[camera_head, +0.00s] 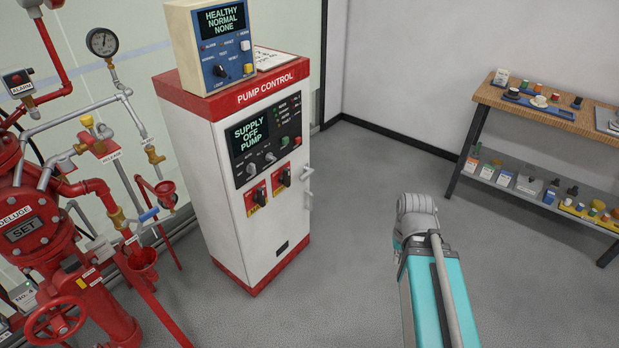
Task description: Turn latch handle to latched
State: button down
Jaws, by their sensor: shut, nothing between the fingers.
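A pale handle (307,185) sticks out at the right edge of the pump control cabinet's (215,165) front. Its upper end points up and outward, and a longer part hangs below. No label reading "latch" is legible, so I cannot tell whether this is the latch handle or how it is set. The red deluge valve (40,240) at the left bears a "SET" plate (24,229). My teal and grey arm link rises at the lower right, apart from the cabinet. My gripper is not in view.
A blue-and-beige panel (215,45) reading "HEALTHY NORMAL NONE" stands on the cabinet. Red pipes, a gauge (102,42) and a red handwheel (55,325) crowd the left. A shelf table (540,105) with small items stands at right. Grey floor (360,180) between is clear.

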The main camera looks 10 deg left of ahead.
aim_at(308, 172)
jog(key=k, duration=0.5)
jog(key=z, duration=0.3)
jog(key=i, duration=1.4)
jog(key=u, duration=0.5)
